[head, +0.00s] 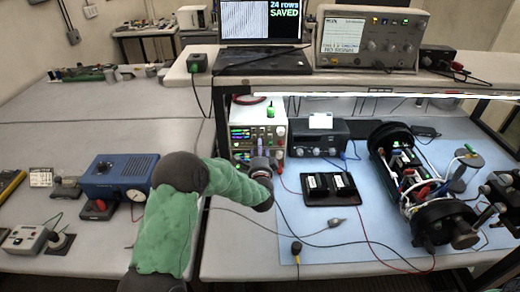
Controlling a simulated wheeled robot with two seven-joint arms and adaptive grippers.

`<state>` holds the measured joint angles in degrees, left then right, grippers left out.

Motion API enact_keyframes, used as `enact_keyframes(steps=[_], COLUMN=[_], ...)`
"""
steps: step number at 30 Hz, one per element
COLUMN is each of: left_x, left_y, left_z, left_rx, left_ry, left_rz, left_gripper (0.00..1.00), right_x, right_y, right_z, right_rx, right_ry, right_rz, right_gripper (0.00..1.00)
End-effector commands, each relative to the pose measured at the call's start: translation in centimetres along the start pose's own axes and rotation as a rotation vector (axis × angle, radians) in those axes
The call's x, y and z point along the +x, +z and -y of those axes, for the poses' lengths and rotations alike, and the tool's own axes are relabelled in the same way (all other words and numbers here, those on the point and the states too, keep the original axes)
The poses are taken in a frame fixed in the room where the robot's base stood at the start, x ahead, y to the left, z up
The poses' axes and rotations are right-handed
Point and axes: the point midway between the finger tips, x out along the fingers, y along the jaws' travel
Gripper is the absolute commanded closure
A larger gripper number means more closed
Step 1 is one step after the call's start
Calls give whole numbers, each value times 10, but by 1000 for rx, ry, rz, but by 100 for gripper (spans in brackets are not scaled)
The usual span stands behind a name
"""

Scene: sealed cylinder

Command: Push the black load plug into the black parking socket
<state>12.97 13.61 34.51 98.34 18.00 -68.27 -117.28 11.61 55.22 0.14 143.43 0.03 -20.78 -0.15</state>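My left arm, in a green sleeve, reaches in from the bottom. Its dark wrist and gripper (262,156) are in front of the power supply (243,132), pointing away from me. The wrist hides the fingertips, so I cannot tell whether they are open or hold anything. A small black plug (296,249) with a lead lies on the blue mat, apart from the gripper; I cannot tell for sure that it is the load plug. I cannot make out the black parking socket. I see no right gripper that I can identify.
An opened black cylinder (443,222) with boards lies on the blue mat (350,248). A black tray (330,198) holds two dark blocks. A grey clip (336,222) and loose leads cross the mat. A shelf (420,83) overhangs its back. A dark mechanism (502,192) stands at the right edge.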

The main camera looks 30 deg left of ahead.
Motion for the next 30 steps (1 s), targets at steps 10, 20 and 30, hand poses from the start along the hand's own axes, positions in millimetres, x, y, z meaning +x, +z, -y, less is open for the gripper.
enact_keyframes(steps=[10, 20, 30], left_x=[0, 0, -1], left_y=[0, 0, 0], left_z=[0, 0, 0], left_rx=[0, 0, 0], left_ry=[0, 0, 1], left_rz=[0, 0, 0], left_gripper=[53, 87, 100], right_x=[0, 0, 0], right_y=[0, 0, 0], right_z=[0, 0, 0], right_rx=[0, 0, 0], right_ry=[0, 0, 0], right_rz=[0, 0, 0], right_gripper=[0, 0, 0])
